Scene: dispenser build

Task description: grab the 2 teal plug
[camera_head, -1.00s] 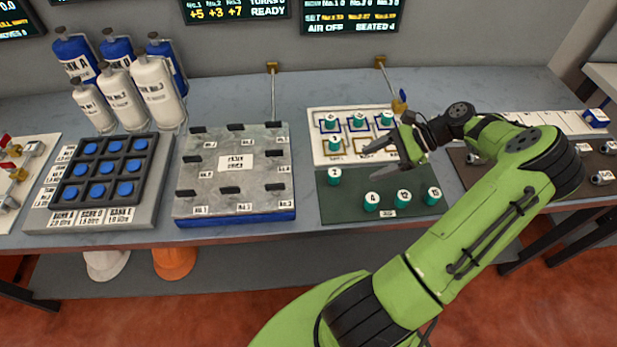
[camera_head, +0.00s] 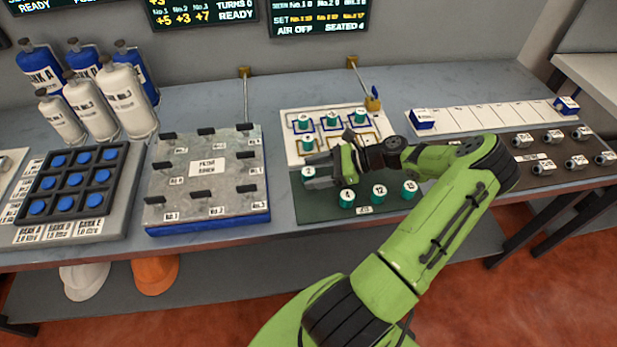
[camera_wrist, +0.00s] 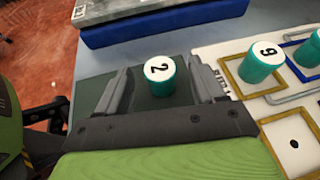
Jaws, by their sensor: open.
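The teal plug marked 2 (camera_wrist: 159,78) stands upright on the dark green mat (camera_wrist: 92,92) in the wrist view, its white numbered top showing. My gripper (camera_wrist: 162,90) is open, with one finger on each side of the plug and a visible gap to both. In the head view my gripper (camera_head: 306,178) is low over the left part of the mat (camera_head: 318,207), with plug 2 (camera_head: 309,174) at its fingertips, partly hidden. I cannot tell from these views how far down the fingers reach along the plug.
Teal plugs marked 4 (camera_head: 347,198), 12 (camera_head: 379,193) and 13 (camera_head: 409,189) stand on the mat's near side. The white board (camera_head: 291,152) behind holds several seated teal plugs; one marked 9 (camera_wrist: 262,66) is close to my right finger.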

